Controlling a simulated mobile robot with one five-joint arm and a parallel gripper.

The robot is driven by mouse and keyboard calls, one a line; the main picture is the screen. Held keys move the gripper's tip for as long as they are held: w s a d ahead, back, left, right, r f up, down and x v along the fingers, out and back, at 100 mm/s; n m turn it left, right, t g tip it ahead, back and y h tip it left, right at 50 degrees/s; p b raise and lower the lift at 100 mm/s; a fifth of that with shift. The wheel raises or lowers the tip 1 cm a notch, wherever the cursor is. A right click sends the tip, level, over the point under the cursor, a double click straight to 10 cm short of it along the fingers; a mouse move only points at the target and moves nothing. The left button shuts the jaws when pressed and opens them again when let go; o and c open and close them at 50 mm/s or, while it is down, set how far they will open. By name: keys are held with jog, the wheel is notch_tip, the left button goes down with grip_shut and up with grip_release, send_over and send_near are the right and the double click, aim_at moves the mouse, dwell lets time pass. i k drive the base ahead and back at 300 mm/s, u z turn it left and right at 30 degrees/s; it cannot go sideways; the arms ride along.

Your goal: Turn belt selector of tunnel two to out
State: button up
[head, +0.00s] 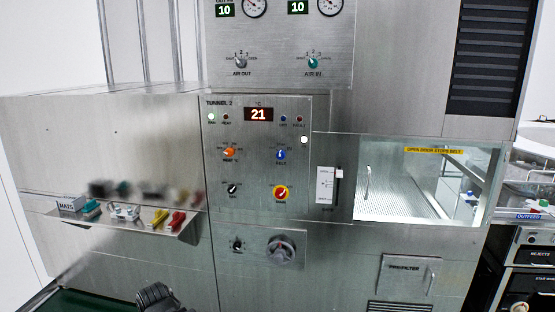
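The TUNNEL 2 panel (258,180) is on the front of the steel machine, with a red display reading 21. The belt selector is the small blue knob (281,155) at the panel's right, above the label BELT. A pale pointer mark on it looks about upright. Its position labels are too small to read. A dark ribbed part that looks like my gripper (155,297) shows at the bottom edge, cut off by the frame. It is low and to the left of the knob, well apart from it. Its fingertips cannot be made out.
A grey handwheel (282,250) is below. A shelf (150,227) with coloured items juts out left. A glass door (425,185) stands right.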

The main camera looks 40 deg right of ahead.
aim_at(280, 155)
jog(key=i, duration=1)
jog(key=u, duration=0.05)
